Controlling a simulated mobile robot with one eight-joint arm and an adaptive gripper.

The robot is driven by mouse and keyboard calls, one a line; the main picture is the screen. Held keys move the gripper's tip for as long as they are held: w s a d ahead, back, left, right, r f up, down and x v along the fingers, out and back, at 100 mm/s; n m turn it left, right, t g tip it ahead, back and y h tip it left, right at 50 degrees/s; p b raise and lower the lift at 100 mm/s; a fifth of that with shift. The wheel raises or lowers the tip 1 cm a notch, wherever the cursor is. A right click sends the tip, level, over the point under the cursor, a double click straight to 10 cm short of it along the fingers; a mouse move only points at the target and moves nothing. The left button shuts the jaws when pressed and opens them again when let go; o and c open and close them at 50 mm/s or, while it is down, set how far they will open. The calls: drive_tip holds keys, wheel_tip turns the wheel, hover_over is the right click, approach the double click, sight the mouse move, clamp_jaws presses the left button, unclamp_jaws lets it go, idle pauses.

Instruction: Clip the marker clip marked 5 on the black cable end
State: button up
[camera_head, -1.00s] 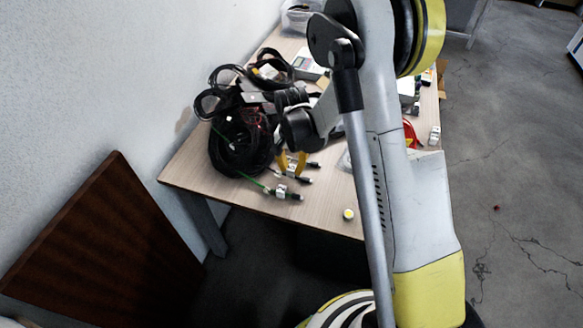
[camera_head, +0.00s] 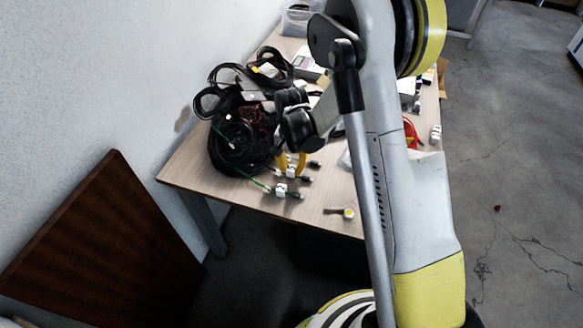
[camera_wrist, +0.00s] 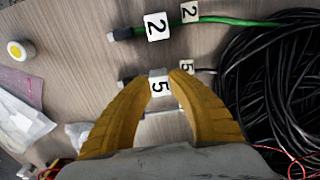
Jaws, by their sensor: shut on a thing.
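The white marker clip marked 5 (camera_wrist: 160,86) is between the yellow fingertips of my gripper (camera_wrist: 162,76) in the wrist view. The gripper is shut on it. The clip lies in line with the black cable end (camera_wrist: 126,82), just right of its connector. Whether it grips the cable or only rests over it, I cannot tell. A second small white tag marked 5 (camera_wrist: 187,67) sits on the same cable, up and right. In the head view my gripper (camera_head: 291,168) is low at the table's near side.
A green cable (camera_wrist: 235,21) with two tags marked 2 (camera_wrist: 157,26) runs close above. A coiled black cable bundle (camera_wrist: 270,85) lies right. A yellow-and-white roll (camera_wrist: 20,50) and clear bags (camera_wrist: 22,115) lie left. The wooden table (camera_head: 240,194) has its near edge close by.

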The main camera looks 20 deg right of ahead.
sight(292, 168)
drive_tip(key=shift+f, duration=0.1)
clamp_jaws()
drive_tip(key=shift+f, duration=0.2)
drive_tip(key=shift+f+b, duration=0.25)
drive_tip(key=shift+b, duration=0.25)
drive_tip(key=o, duration=0.9)
unclamp_jaws()
drive_tip(key=shift+c, duration=0.2)
drive_tip(key=shift+r+p, duration=1.9)
drive_tip(key=shift+r, duration=1.1)
